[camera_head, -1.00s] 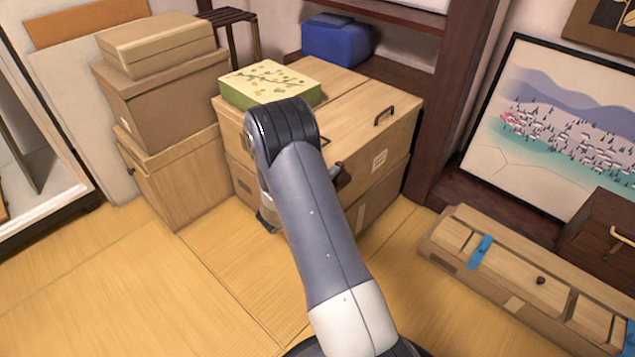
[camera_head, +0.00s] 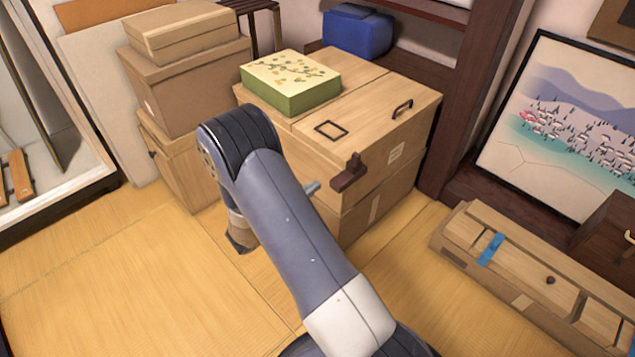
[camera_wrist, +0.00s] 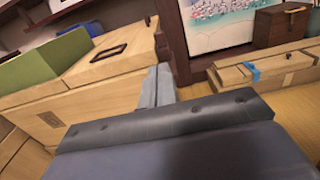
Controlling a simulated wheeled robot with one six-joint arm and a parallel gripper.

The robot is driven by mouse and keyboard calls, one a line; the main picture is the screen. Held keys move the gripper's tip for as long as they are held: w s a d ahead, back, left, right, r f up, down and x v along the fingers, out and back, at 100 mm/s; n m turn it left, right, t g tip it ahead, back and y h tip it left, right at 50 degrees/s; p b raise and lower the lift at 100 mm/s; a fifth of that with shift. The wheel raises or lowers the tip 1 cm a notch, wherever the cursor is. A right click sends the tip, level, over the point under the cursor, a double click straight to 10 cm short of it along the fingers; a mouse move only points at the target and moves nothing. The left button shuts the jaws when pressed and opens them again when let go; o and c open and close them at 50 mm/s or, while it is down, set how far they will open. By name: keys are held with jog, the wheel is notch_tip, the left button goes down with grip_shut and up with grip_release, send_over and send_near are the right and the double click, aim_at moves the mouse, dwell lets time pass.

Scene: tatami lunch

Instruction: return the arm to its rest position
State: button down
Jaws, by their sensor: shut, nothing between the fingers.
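My arm reaches up from the bottom of the head view, with its elbow bent in front of the wooden chest. My gripper's two grey fingers (camera_wrist: 157,86) lie together in the wrist view, shut and empty. In the head view the gripper is mostly hidden behind my arm. The wooden chest (camera_head: 375,110) stands behind it, with a dark brown block (camera_head: 349,172) at its front edge. In the wrist view the fingers appear in front of the chest (camera_wrist: 105,68); the gap between them cannot be told.
A green patterned box (camera_head: 292,82) sits on the chest. Stacked brown boxes (camera_head: 185,95) stand at left, and a blue bin (camera_head: 357,33) is behind. A long wooden box (camera_head: 525,270) lies at right near a framed picture (camera_head: 570,125). The tatami floor (camera_head: 130,260) is clear at left.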

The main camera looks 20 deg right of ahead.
dwell(0.3)
jog(key=b+x, duration=0.2)
jog(key=x, duration=0.8)
jog(key=shift+d+f, duration=0.1)
jog(key=shift+d, duration=0.15)
jog(key=shift+a, duration=0.2)
jog(key=shift+a+p, duration=0.2)
jog(key=shift+p, duration=0.15)
jog(key=shift+s+a, duration=0.2)
jog(key=shift+a, duration=0.2)
